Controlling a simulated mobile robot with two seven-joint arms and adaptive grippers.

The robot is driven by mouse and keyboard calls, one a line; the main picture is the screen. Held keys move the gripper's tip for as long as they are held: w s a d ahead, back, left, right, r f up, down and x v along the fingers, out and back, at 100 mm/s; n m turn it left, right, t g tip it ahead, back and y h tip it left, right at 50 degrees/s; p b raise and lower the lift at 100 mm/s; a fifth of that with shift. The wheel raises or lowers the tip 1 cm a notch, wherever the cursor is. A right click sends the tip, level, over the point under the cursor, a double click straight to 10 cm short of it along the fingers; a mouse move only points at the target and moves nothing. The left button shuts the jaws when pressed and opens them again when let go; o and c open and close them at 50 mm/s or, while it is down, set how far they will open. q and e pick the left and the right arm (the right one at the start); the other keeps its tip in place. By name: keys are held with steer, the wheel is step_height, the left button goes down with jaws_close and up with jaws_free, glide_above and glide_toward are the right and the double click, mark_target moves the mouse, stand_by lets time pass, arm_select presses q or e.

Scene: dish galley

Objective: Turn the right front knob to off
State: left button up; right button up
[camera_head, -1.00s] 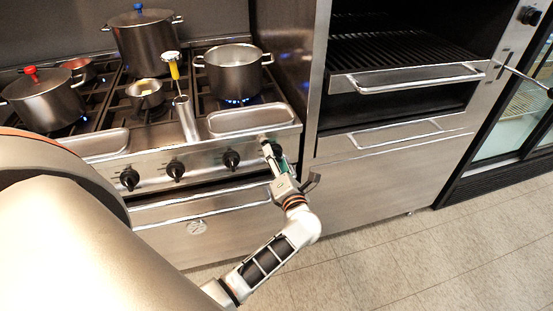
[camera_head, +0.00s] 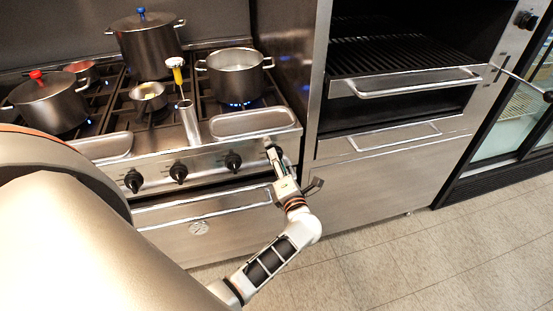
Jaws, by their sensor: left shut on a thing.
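The stove's front panel (camera_head: 205,168) carries a row of black knobs. The right front knob, at the right end, is almost wholly hidden behind my left gripper (camera_head: 274,152). The gripper's fingers are shut on that knob at the panel. Its pointing direction cannot be read. The other knobs stand free to the left: one close by (camera_head: 233,161), a middle one (camera_head: 179,172) and a far left one (camera_head: 133,181). Blue flame shows under the open pot (camera_head: 235,75) at the right of the stove. My right gripper is not in view.
A pot with a red-knobbed lid (camera_head: 48,103), a pot with a blue-knobbed lid (camera_head: 146,48) and a small pan (camera_head: 149,97) stand on the stove. The oven handle (camera_head: 205,206) runs below the knobs. A steel drawer unit (camera_head: 395,180) stands to the right.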

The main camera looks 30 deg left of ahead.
arm_select(q)
steer(key=m+p, duration=0.3)
steer(key=m, duration=0.1)
steer(key=shift+r+m+p, duration=0.15)
steer(key=shift+m+p, duration=0.15)
steer(key=shift+p, duration=0.1)
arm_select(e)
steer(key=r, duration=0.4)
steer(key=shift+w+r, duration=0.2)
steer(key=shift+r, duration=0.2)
arm_select(q)
steer(key=o, duration=1.1)
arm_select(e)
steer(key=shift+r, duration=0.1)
